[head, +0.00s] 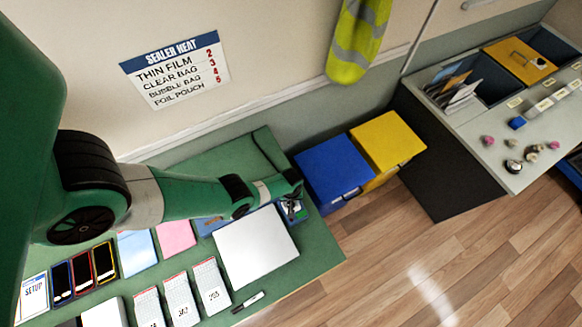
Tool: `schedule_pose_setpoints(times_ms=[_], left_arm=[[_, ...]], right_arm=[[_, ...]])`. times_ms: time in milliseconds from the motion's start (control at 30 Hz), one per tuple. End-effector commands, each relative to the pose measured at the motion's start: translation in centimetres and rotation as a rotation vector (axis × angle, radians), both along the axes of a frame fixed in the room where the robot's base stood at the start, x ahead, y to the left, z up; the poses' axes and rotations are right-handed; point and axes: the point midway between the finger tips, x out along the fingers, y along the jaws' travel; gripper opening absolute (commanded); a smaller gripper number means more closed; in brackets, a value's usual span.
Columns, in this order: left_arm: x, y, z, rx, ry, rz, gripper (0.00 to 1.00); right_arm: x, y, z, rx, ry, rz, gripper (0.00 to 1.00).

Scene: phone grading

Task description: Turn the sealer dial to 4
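My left arm reaches in from the left over the green table. Its gripper (293,197) is at the table's right end, over a small dark and blue device (297,212) that may be the sealer. The gripper and wrist cover much of this device, and I cannot make out a dial or its setting. Whether the fingers are open or shut is too small to tell. A wall sign (175,70) headed "SEALER HEAT" lists numbers 2 to 5, with bubble bag at 4. My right gripper is not in view.
The green table (315,255) holds a white sheet (256,246), several phones (82,272), labelled pads (181,298), a pink sheet (175,236) and a marker (248,302). Blue (335,172) and yellow (388,143) bins stand beyond it. A grey counter (490,150) is at right.

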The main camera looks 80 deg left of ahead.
Motion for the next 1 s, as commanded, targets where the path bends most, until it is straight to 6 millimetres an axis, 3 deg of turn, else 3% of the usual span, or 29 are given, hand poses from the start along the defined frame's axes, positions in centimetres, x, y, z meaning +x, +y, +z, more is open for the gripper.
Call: schedule_pose_setpoints(times_ms=[33, 167, 667, 1000], left_arm=[[0.00, 0.00, 0.00, 0.000, 0.000, 0.000, 0.23], [0.00, 0.00, 0.00, 0.000, 0.000, 0.000, 0.00], [-0.01, 0.01, -0.04, 0.000, 0.001, -0.078, 0.00], [-0.02, 0.03, -0.08, 0.001, 0.001, -0.335, 0.00]], right_arm=[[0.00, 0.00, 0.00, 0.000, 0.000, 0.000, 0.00], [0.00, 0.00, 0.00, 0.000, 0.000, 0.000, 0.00], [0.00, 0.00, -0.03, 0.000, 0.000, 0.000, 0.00], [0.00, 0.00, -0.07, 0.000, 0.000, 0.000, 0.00]])
